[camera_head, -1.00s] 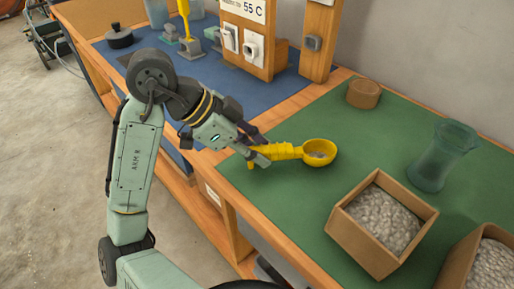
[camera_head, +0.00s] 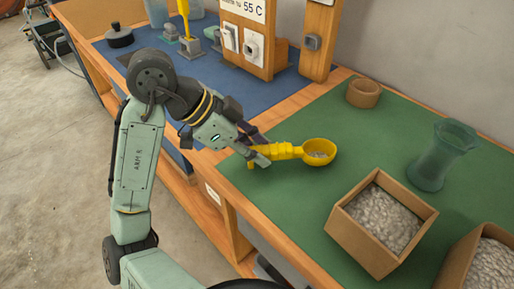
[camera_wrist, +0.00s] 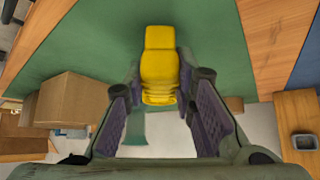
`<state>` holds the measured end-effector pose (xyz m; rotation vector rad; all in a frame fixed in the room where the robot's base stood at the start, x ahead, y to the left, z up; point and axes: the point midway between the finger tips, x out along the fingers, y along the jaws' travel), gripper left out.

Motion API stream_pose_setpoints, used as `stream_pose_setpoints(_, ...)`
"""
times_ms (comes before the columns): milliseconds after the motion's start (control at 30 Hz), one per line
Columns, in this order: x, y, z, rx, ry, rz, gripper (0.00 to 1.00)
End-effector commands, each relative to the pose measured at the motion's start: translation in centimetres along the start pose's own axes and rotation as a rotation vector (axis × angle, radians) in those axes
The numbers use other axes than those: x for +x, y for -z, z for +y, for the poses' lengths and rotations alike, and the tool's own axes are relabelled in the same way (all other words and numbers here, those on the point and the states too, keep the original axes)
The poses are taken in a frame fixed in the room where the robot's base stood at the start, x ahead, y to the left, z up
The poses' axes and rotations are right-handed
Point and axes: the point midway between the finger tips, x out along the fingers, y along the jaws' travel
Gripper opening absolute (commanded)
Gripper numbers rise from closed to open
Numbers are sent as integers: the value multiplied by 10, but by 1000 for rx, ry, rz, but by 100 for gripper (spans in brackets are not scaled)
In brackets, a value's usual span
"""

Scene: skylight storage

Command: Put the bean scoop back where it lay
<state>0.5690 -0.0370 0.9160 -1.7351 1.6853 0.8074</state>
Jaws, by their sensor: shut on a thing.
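The yellow bean scoop (camera_head: 318,152) is at the left part of the green mat (camera_head: 290,198), its round bowl to the right and its handle to the left. Some greyish contents show in the bowl. My gripper (camera_head: 262,156) is shut on the handle. In the wrist view the yellow handle (camera_wrist: 160,62) shows between my two purple-padded fingers; the bowl is not visible there. I cannot tell whether the scoop touches the mat or hangs just above it.
A box of pale beans (camera_head: 340,232) stands right of the scoop, with another box (camera_head: 456,270) at the lower right. A greenish glass vessel (camera_head: 437,160) and a small round wooden pot (camera_head: 363,94) stand farther back. Bare mat surrounds the scoop.

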Motion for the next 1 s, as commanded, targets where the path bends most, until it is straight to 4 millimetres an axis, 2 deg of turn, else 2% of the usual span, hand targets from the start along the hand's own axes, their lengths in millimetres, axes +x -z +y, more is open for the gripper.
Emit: stream_pose_setpoints(1000,10,-8,0,0,0,0,0)
